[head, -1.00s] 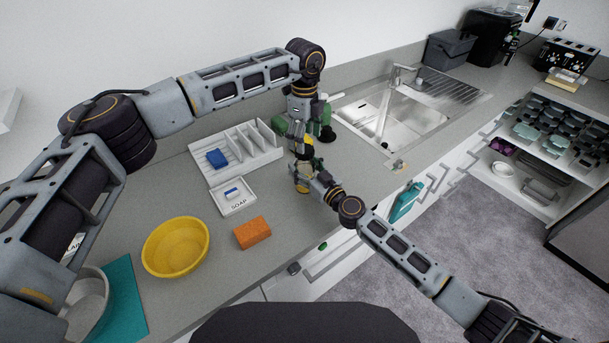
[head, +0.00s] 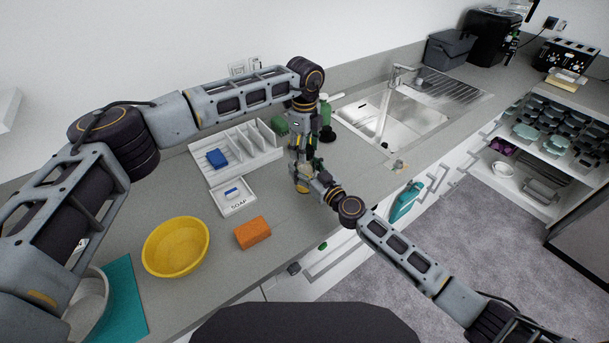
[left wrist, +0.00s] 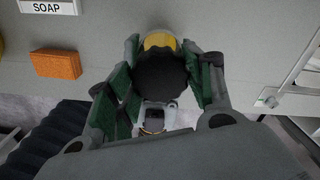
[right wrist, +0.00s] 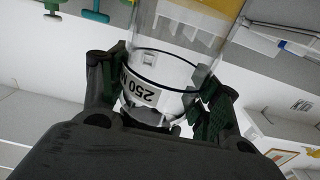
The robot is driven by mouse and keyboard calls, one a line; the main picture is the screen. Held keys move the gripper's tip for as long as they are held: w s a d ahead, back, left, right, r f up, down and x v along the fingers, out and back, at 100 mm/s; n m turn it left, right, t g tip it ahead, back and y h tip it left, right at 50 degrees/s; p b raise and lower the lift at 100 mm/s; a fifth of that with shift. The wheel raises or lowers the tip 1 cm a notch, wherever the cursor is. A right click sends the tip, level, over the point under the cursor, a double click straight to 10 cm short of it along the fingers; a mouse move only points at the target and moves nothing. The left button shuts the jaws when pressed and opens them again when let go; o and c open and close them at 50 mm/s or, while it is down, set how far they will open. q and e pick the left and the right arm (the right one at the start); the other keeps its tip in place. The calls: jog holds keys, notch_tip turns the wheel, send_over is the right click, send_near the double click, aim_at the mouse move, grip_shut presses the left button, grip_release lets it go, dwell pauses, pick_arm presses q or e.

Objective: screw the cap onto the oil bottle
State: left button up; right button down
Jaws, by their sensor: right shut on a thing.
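The oil bottle (right wrist: 178,68) is clear with yellow oil and a "250" label in the right wrist view. My right gripper (right wrist: 155,98) is shut on it. In the left wrist view the black cap (left wrist: 160,72) sits over the bottle's yellow body (left wrist: 159,41). My left gripper (left wrist: 164,88) is open, with its green finger pads on either side of the cap. Whether the cap is fully seated is hidden. In the head view my left gripper (head: 303,155) is above my right gripper (head: 306,180), and they hide most of the bottle.
A yellow bowl (head: 175,247), an orange sponge (head: 252,233), a soap dish (head: 233,198) and a white divided rack (head: 245,150) are on the counter to the left. A green bottle (head: 326,112) stands close behind the grippers. The sink (head: 390,115) is to the right.

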pick_arm(q)
jog(key=c, duration=0.4)
jog(key=shift+c, duration=0.2)
